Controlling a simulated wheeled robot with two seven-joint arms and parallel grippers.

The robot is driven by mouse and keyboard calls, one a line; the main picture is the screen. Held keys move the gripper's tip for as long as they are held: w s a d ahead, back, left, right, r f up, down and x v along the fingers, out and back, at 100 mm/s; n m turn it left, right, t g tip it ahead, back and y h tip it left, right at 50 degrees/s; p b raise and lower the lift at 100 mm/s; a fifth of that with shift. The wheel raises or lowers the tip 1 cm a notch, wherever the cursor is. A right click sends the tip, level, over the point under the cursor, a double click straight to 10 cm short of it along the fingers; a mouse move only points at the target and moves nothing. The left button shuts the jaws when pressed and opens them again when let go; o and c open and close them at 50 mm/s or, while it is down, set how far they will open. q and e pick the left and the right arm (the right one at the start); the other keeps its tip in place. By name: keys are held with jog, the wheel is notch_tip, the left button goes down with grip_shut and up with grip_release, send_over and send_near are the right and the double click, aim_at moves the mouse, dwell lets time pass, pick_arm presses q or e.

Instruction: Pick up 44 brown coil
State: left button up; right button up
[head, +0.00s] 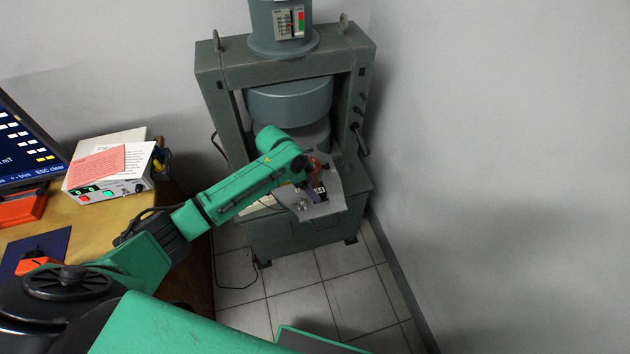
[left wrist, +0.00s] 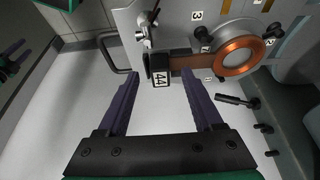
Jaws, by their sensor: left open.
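The brown coil is a copper-coloured ring (left wrist: 240,57) in the left wrist view, with a brown bar running left to a black block labelled 44 (left wrist: 161,80). In the head view the ring shows small and partly hidden (head: 318,163), at the grey plate on the press. My left gripper (left wrist: 160,73) is open, with one purple finger on each side of the labelled block. Whether the fingers touch the block I cannot tell. In the head view my left gripper (head: 312,192) is at the plate, mostly behind my arm.
A grey press-like machine (head: 208,80) stands against the wall, its plate (head: 325,208) jutting forward. Black knobs (left wrist: 204,34) and number labels are on the plate near the coil. A wooden desk (head: 95,225) with a control box and monitor is at left. Tiled floor (head: 295,275) is clear in front.

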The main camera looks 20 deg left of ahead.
pick_arm(q)
jog(key=shift+x, duration=0.85)
grip_shut()
jog(key=shift+r, duration=0.1)
jog(key=shift+r, duration=0.1)
